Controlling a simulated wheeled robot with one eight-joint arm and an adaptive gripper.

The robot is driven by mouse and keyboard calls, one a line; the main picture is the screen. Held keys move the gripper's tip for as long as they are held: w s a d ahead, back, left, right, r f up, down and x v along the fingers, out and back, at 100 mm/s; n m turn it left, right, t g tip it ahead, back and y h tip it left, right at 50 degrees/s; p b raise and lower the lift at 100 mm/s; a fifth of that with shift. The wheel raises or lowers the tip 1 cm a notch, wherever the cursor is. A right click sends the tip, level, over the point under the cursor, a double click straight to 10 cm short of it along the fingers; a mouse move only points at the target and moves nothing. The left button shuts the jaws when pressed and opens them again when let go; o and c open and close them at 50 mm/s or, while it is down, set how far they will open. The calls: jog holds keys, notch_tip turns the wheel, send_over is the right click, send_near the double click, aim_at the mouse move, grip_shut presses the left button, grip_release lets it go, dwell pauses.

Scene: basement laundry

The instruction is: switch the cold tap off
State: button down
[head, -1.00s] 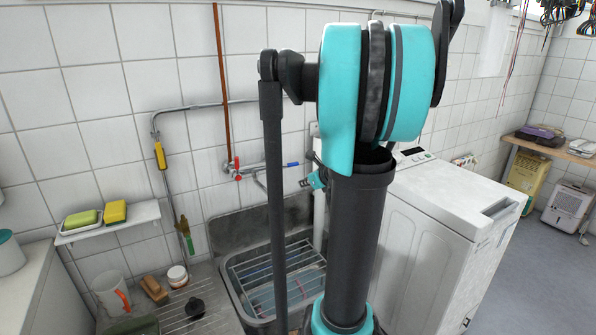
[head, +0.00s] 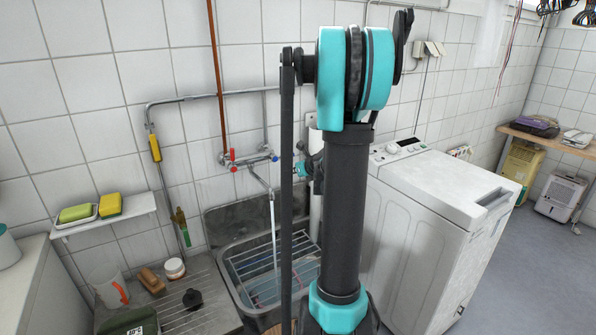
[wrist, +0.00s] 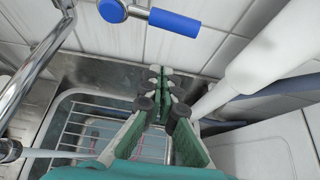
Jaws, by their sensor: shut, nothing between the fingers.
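The wall tap (head: 252,158) is above the sink, with a red handle (head: 233,154) on its left and a small blue handle (head: 275,158) on its right. In the wrist view the cold tap's blue lever (wrist: 175,22) lies near the top, pointing right from its round blue cap (wrist: 112,10). A thin stream of water (head: 274,235) falls from the spout into the sink (head: 232,285). My gripper (wrist: 160,78) is shut and empty, below the lever in the wrist picture and apart from it. In the head view my arm largely hides the gripper.
A wire rack (head: 250,265) lies in the sink. A white washing machine (head: 430,220) stands to the right. A pale pipe (wrist: 262,65) passes close on the gripper's right. A shelf with sponges (head: 105,215) and a drainboard with small items are at left.

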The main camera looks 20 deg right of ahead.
aim_at(283, 156)
jog(key=shift+w+a+r, duration=0.1)
jog(key=shift+w+r, duration=0.2)
jog(key=shift+r, duration=0.65)
jog(key=shift+w+r, duration=0.25)
jog(key=shift+r, duration=0.65)
